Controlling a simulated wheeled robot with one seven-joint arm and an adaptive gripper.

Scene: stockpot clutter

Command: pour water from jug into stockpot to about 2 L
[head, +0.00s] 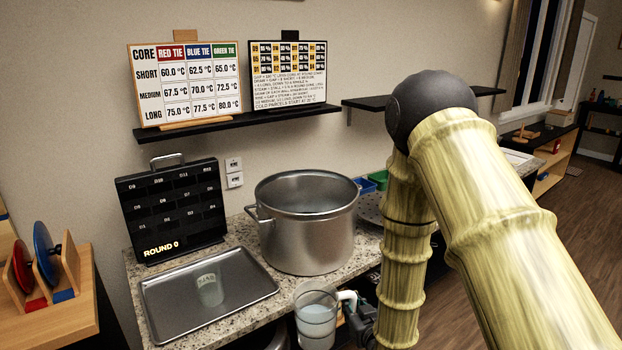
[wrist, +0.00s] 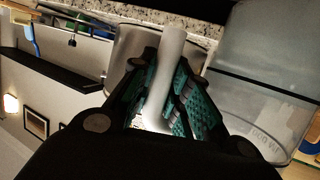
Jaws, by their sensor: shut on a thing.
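The steel stockpot (head: 306,240) stands upright and open on the counter; part of its wall shows in the wrist view (wrist: 128,45). The water line inside it cannot be made out. The clear jug (head: 315,322) is near the front edge of the counter, in front of the pot and lower than its rim. It looks upright in the head view and holds water. My gripper (head: 354,308) is shut on the jug's white handle (wrist: 168,75). In the wrist view, the teal pads of my gripper (wrist: 165,100) sit either side of the handle, and the jug (wrist: 262,95) fills the right.
A perforated tray (head: 370,208) and blue and green bins (head: 378,179) are right of the pot. A shelf (head: 240,124) hangs above.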

